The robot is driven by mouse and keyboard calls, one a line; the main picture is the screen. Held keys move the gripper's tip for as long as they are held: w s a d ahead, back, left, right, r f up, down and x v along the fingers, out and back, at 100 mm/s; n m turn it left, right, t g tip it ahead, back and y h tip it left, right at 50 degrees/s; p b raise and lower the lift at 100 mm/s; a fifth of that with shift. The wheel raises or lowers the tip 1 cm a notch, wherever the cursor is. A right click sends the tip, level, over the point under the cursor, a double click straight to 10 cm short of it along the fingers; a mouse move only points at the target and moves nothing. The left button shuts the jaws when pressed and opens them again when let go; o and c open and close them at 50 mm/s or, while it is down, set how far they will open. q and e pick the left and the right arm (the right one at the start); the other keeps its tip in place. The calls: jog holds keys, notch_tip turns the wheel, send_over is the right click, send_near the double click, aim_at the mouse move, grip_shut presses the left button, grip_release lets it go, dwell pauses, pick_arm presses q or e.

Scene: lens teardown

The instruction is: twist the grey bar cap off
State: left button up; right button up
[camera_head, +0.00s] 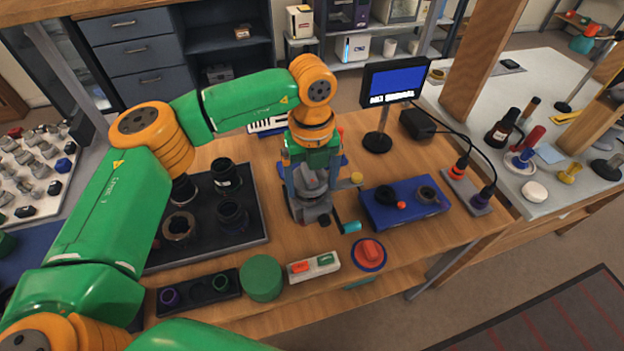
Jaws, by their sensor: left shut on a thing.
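My left gripper (311,200) points down at the middle of the wooden table. It is shut on a grey piece that looks like the grey bar cap (313,180), between its fingers. The fingers and wrist hide much of the cap and what is under it, so I cannot tell whether the cap is seated or loose. A teal-ended part (350,227) sticks out at the lower right of the gripper. My right gripper is not in view.
A dark tray (256,215) with several black lens parts lies left. A blue box (380,212) and a monitor (392,82) stand right. A green disc (261,277), a switch block (314,265) and a red knob (369,252) sit at the front edge.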

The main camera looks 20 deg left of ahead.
aim_at(312, 180)
pick_arm(q)
jog(key=shift+r, duration=0.25)
jog(key=shift+r+p, duration=1.9)
jog(key=shift+r, duration=0.6)
jog(key=shift+f, duration=0.15)
